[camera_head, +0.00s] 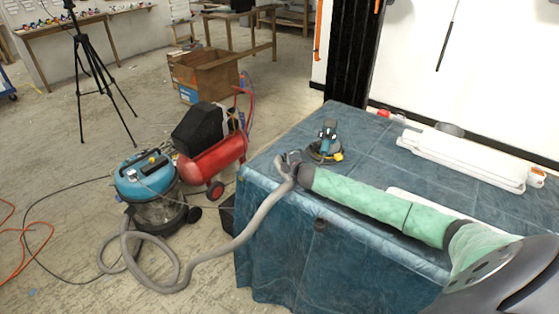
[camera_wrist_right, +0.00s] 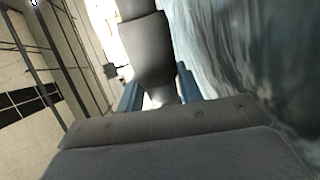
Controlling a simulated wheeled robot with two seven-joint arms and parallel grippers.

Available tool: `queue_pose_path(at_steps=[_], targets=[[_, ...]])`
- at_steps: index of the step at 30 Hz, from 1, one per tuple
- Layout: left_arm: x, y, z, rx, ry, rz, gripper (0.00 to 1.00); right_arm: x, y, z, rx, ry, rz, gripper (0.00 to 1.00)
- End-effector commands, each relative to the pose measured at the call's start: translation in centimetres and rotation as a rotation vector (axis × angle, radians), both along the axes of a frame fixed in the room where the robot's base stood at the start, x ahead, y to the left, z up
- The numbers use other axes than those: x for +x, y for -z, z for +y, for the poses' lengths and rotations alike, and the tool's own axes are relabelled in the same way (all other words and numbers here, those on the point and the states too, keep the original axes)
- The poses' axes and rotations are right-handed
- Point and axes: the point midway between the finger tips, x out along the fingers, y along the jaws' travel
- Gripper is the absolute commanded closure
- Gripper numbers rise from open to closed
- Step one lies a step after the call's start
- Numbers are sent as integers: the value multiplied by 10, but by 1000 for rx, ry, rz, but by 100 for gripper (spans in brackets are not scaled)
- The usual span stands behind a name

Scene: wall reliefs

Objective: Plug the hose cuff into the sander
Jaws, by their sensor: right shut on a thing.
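The sander (camera_head: 325,143), blue and dark with a yellow part, stands on the blue-covered table near its far left corner. My right gripper (camera_head: 293,158) is at the table's left edge, a little left of the sander and nearer to me. It is shut on the grey hose cuff (camera_wrist_right: 148,55), which shows between its blue fingers in the right wrist view. The cuff appears apart from the sander, but its tip is hard to make out in the head view. The grey hose (camera_head: 262,213) hangs from there to the floor. My left gripper is not in view.
The blue vacuum (camera_head: 147,185) stands on the floor left of the table (camera_head: 350,255), with a red compressor (camera_head: 213,160) behind it. White boards (camera_head: 465,160) lie at the table's right. The hose loops on the floor.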

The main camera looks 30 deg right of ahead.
Motion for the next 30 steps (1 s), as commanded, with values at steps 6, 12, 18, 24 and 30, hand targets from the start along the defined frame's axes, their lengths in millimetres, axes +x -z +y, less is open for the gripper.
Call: queue_pose_path(at_steps=[6, 12, 18, 24, 30], targets=[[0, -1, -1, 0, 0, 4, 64, 0, 0, -18, 0, 0, 0, 87], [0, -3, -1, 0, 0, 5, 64, 0, 0, -33, -1, 0, 0, 87], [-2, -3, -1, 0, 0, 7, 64, -1, 0, -39, 0, 0, 0, 87], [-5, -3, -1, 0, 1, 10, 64, 0, 0, -39, 0, -1, -1, 87], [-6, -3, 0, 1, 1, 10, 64, 0, 0, -39, 0, -1, -1, 87]])
